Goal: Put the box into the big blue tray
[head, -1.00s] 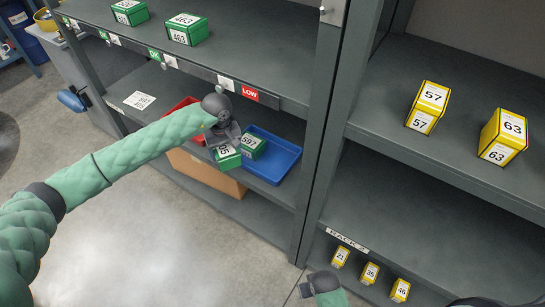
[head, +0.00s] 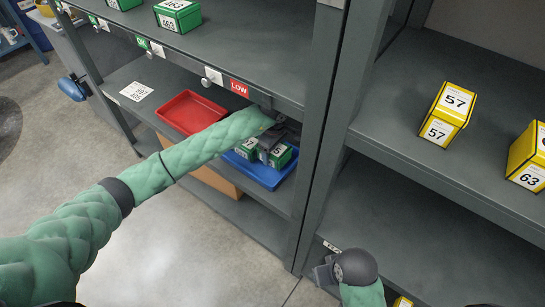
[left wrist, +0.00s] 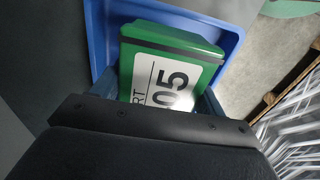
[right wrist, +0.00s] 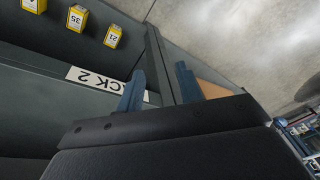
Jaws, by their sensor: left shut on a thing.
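The green box with a white label ending in 05 (left wrist: 172,65) is between the fingers of my left gripper (left wrist: 168,95), which is shut on it. In the head view the box (head: 279,156) is at the right part of the big blue tray (head: 262,176) on the middle shelf. Whether it touches the tray floor cannot be told. Another green box (head: 246,150) is in the tray, just left of it and partly hidden by my gripper. My right gripper (right wrist: 158,88) is open and empty, in front of the right rack.
A red tray (head: 190,112) lies left of the blue tray on the same shelf. The upper shelf edge with a red LOW tag (head: 239,88) hangs close above my left wrist. A grey upright (head: 318,140) stands right of the tray. Yellow boxes (head: 447,112) stand on the right rack.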

